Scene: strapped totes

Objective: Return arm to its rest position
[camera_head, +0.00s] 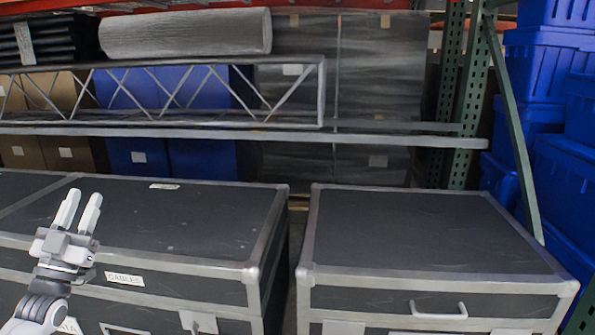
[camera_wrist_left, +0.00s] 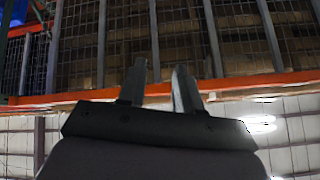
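My left gripper (camera_head: 85,197) is raised at the lower left of the head view, with its two pale fingers pointing up. It is in front of the left dark case, and a gap shows between the fingers. In the left wrist view the gripper (camera_wrist_left: 160,70) also shows its fingers a little apart with nothing between them. Behind them are orange beams and mesh shelving. My right gripper is not in either view.
Two dark cases with metal edges stand ahead, a left one (camera_head: 190,215) labelled CABLES and a right one (camera_head: 420,230), with a narrow gap between. Their lids look clear. A rack with a truss (camera_head: 160,120) stands behind. Blue totes (camera_head: 545,65) are stacked at right.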

